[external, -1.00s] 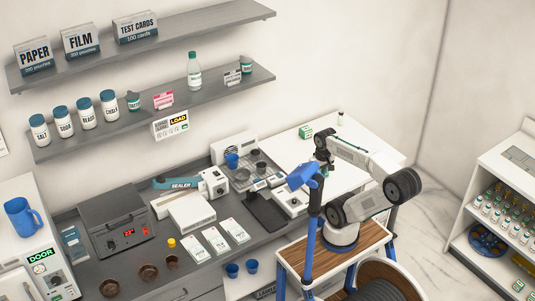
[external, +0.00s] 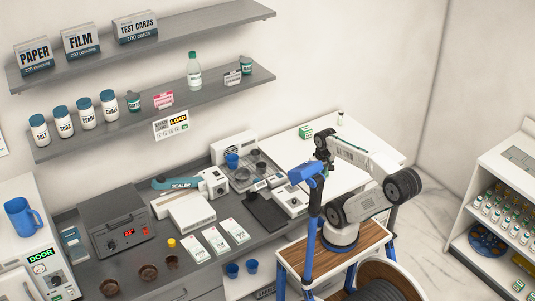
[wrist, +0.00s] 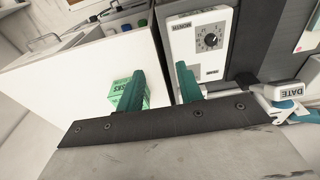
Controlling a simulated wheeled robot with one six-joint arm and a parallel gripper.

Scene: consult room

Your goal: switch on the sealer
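The sealer (external: 181,183) lies on the grey counter in the external view, with a long teal arm bearing its name and a white end block at its right. Its switch is too small to make out, so I cannot tell whether it is on. My gripper (external: 322,150) is held well to the right of the sealer, apart from it. In the wrist view, my gripper (wrist: 160,88) shows two green fingers spread apart with nothing held between them. I cannot identify the sealer in the wrist view.
A white device with a dial (wrist: 209,40) and a green box (wrist: 126,92) lie beyond my fingers. A white box (external: 190,212), pouches (external: 215,240) and a dark heater-like unit (external: 118,225) occupy the counter. The white tabletop (external: 350,130) is mostly clear.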

